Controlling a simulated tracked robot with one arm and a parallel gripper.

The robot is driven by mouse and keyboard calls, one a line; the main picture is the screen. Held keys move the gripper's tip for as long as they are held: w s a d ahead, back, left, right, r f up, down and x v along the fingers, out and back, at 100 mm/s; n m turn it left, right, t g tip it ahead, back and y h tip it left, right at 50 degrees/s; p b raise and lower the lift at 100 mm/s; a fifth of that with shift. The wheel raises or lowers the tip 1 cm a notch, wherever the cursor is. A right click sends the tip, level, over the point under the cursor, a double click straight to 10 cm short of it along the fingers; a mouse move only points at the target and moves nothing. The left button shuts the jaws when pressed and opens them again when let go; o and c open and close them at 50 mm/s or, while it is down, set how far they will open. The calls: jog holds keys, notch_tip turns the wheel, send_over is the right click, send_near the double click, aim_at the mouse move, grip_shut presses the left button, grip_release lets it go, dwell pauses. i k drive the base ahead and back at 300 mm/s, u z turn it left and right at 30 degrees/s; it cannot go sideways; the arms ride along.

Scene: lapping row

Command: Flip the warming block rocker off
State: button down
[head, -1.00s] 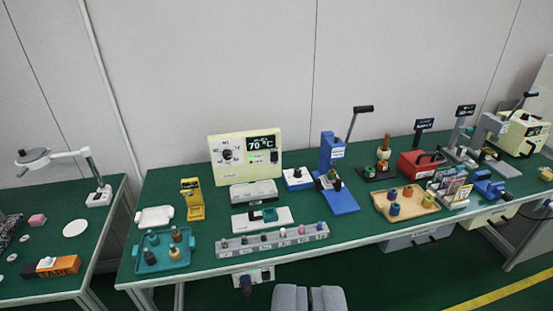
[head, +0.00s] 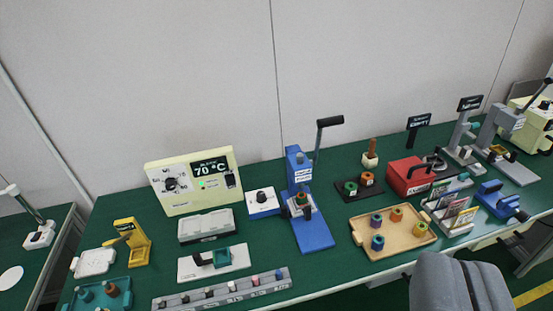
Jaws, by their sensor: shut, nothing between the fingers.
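The warming block unit is a cream panel (head: 195,181) standing at the back left of the green bench. Its display (head: 210,168) reads 70 °C, and a small green light (head: 202,185) is lit. A dark rocker (head: 230,180) sits at the panel's right side below the display; its position is too small to tell. A dark knob (head: 171,185) is at its left. My gripper (head: 460,275) is at the bottom right of the view, shut and empty, in front of the bench and far from the panel.
A grey-white block (head: 206,226) lies before the panel. A white box with a knob (head: 263,203) and a blue lever press (head: 310,232) stand right of it. A grey rack (head: 221,291) lines the front edge. A wooden tray (head: 365,236) and a red box (head: 405,178) are further right.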

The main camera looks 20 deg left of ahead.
aim_at(230, 181)
jog(key=u, duration=0.1)
jog(key=i, duration=1.25)
jog(key=u, duration=0.5)
